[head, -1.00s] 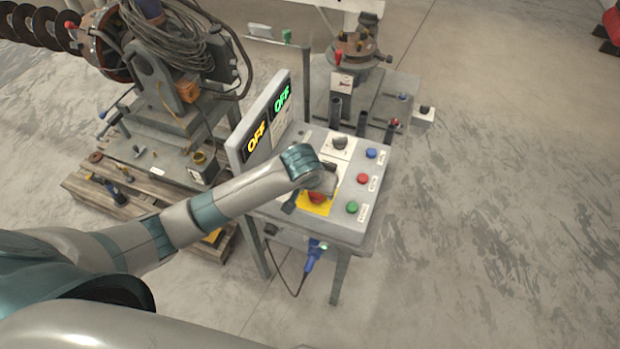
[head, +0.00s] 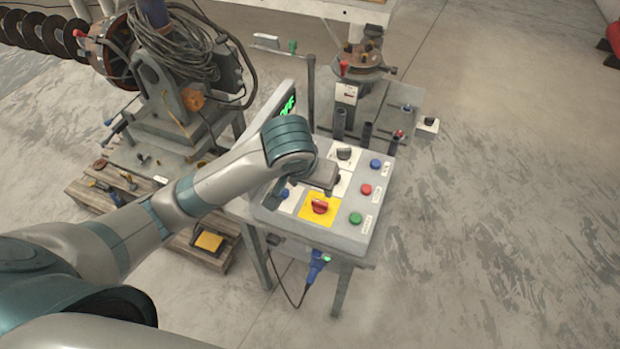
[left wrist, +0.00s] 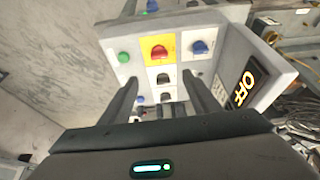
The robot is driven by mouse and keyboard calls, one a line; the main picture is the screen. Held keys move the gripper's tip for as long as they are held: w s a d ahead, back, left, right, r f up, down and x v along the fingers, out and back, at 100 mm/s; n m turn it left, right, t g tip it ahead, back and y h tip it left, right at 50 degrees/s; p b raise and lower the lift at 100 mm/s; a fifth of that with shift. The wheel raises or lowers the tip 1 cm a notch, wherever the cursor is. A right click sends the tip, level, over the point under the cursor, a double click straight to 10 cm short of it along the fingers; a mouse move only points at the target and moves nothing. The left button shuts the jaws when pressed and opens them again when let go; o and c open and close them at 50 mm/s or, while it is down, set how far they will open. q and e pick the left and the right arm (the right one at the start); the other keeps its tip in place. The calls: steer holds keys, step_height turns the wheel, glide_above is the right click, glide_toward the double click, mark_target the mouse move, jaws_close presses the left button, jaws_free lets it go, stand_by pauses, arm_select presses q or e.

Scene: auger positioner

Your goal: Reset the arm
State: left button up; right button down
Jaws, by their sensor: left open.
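A green OFF display (head: 287,107) shows on the upright panel; an orange OFF display (left wrist: 243,89) shows in the left wrist view. My left gripper (left wrist: 160,78) is open and empty above the box. Between its fingers a black selector shows, with the red switch (left wrist: 158,52) just beyond. My arm hides part of the display panel in the head view. My right gripper is out of view.
A cable-wrapped machine with an auger (head: 40,28) stands on a pallet at the left. A stand with a round turntable (head: 361,62) is behind the box. A blue plug and cable (head: 316,265) hang below it.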

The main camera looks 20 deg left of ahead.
arm_select(q)
steer(key=shift+s+r, duration=0.25)
steer(key=shift+r, duration=0.15)
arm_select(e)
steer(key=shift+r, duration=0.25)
